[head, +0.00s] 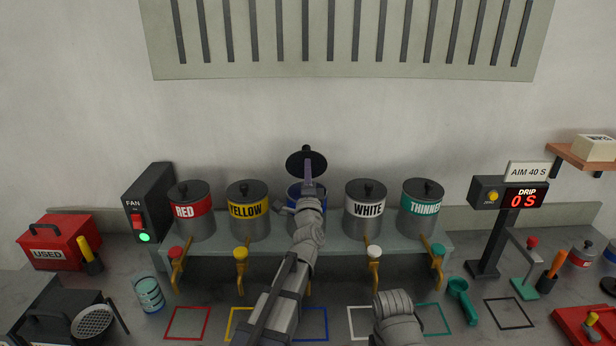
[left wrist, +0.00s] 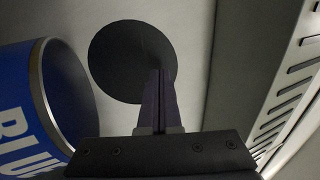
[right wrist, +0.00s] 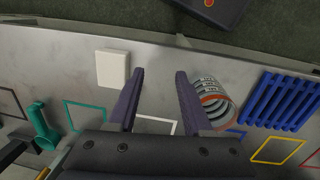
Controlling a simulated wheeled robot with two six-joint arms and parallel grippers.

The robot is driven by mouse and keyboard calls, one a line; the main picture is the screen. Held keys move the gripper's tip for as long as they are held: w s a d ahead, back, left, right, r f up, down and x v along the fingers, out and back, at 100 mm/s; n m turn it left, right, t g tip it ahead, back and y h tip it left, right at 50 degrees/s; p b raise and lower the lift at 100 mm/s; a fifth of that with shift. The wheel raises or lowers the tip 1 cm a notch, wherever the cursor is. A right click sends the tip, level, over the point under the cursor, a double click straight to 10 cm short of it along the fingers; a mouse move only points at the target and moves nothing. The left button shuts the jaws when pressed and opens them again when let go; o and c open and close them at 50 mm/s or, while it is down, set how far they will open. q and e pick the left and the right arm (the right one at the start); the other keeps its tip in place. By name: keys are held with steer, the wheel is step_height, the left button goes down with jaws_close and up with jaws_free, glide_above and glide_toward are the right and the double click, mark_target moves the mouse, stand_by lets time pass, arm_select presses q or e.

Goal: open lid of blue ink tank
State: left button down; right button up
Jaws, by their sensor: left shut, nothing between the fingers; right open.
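The blue ink tank (head: 291,192) stands in the middle of the tank row, mostly hidden behind my left arm; its blue side with part of its label shows in the left wrist view (left wrist: 20,105). Its dark round lid (head: 293,162) is up off the tank's rim, above it. The lid also shows as a dark disc (left wrist: 115,55) beyond the fingertips in the left wrist view. My left gripper (head: 307,163) is shut with its tips in front of the lid; contact is unclear. My right gripper (right wrist: 158,75) is open and empty over the bench front.
Red (head: 190,213), yellow (head: 247,213), white (head: 365,212) and thinner (head: 421,212) tanks stand close on both sides, lids on. Taps hang below them. A fan switch box (head: 150,203) is left; a drip display post (head: 487,235) is right.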

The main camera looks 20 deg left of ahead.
mark_target(307, 156)
arm_select(q)
steer(key=shift+w+a+r, duration=0.2)
steer(key=shift+w+r, duration=0.05)
steer(key=shift+w, duration=0.3)
steer(key=shift+w+a+r+p, duration=0.25)
steer(key=shift+w+r+p, duration=0.45)
steer(key=shift+w+p, duration=0.15)
steer(key=shift+w, duration=0.15)
steer(key=shift+f, duration=0.1)
